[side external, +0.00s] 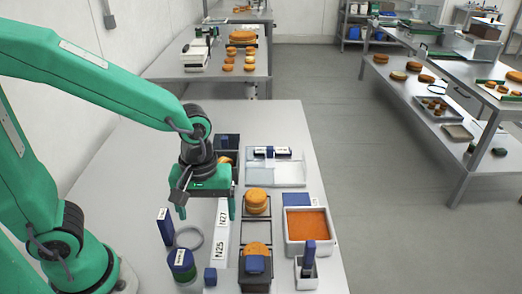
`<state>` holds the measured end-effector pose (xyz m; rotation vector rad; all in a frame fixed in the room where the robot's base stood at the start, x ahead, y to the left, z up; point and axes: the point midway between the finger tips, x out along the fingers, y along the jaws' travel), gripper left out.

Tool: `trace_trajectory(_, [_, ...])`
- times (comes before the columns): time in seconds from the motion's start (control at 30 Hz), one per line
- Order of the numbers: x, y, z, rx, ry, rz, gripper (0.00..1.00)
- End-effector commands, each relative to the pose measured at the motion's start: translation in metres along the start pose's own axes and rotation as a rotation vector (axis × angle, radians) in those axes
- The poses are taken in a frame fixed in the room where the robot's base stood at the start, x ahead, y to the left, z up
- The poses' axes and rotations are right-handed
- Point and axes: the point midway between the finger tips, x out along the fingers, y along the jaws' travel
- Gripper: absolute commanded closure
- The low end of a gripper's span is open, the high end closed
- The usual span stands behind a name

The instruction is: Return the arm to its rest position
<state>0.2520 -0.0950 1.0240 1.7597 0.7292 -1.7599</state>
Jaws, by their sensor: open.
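My green arm reaches in from the left over the grey worktable (110,185). My gripper (206,208) hangs above the table with its fingers pointing down. Its two fingers are spread apart, and I see nothing between them. It is in front of a dark tray (229,157) at the back, whose contents it partly hides. A white strip marked N25 and N27 (221,232) lies just right of and below it in the picture. The gap between the fingertips and the table is hard to judge.
Stacked orange rounds (256,200) stand on a dark rack right of my gripper. An orange-filled white tray (307,226) is farther right. A blue block (165,226), a grey ring (189,238) and a blue-lidded round container (181,264) stand near the front left. The table's back left is clear.

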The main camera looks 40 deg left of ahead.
Motion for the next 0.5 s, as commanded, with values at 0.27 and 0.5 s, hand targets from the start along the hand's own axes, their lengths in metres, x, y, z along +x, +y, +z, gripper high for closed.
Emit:
trace_trajectory(0.27, [-0.006,-0.002,-0.003,0.027,0.009,0.019,0.16])
trace_trajectory(0.5, [-0.03,-0.015,-0.017,0.162,0.062,0.093,0.16])
